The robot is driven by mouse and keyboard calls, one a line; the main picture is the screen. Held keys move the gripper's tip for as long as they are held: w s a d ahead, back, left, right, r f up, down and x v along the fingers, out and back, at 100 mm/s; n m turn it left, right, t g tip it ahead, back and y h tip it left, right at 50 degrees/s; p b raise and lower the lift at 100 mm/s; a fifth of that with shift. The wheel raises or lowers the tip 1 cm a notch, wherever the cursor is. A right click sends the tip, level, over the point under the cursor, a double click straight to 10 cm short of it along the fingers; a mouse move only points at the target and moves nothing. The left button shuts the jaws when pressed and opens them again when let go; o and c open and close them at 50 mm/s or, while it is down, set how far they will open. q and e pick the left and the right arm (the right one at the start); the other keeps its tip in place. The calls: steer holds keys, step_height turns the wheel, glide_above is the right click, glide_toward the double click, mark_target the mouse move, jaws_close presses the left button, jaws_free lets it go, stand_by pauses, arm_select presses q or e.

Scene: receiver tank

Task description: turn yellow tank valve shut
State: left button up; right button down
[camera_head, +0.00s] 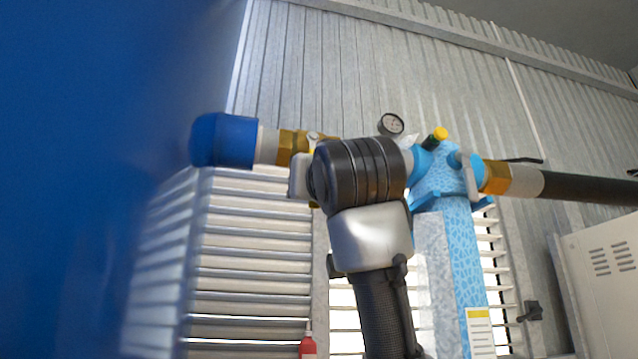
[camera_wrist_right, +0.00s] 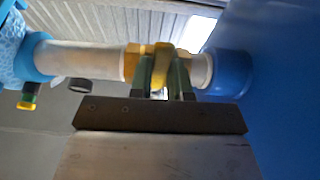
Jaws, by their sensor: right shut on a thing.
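The tank valve sits in a pipe run beside the large blue tank (camera_head: 90,180). Its brass body (camera_head: 290,147) shows in the head view, partly hidden by my right wrist. In the right wrist view, the yellow valve handle (camera_wrist_right: 162,62) stands between the two dark green fingers of my right gripper (camera_wrist_right: 164,75), which is shut on it. The brass fitting (camera_wrist_right: 131,62) is just left of the fingers there. In the head view, my own arm hides the gripper's hold on the handle. My left gripper is in neither view.
A blue pipe end (camera_head: 225,140) joins the tank side. A light blue filter column (camera_head: 455,250) stands right of my wrist, with a gauge (camera_head: 391,124) and yellow-capped part (camera_head: 437,135) near its top. A black hose (camera_head: 590,188) runs right. A pale cabinet (camera_head: 600,280) stands lower right.

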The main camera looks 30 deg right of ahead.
steer(key=shift+a+m, duration=0.25)
steer(key=shift+m, duration=0.15)
steer(key=c, duration=1.2)
jaws_free()
steer(key=shift+o, duration=0.7)
steer(key=shift+w+a, duration=0.1)
steer(key=shift+a, duration=0.1)
steer(key=shift+d, duration=0.1)
steer(key=b+v, duration=0.5)
steer(key=v, duration=0.6)
steer(key=shift+a, duration=0.25)
steer(key=shift+w+r, duration=0.1)
steer(key=shift+r, duration=0.05)
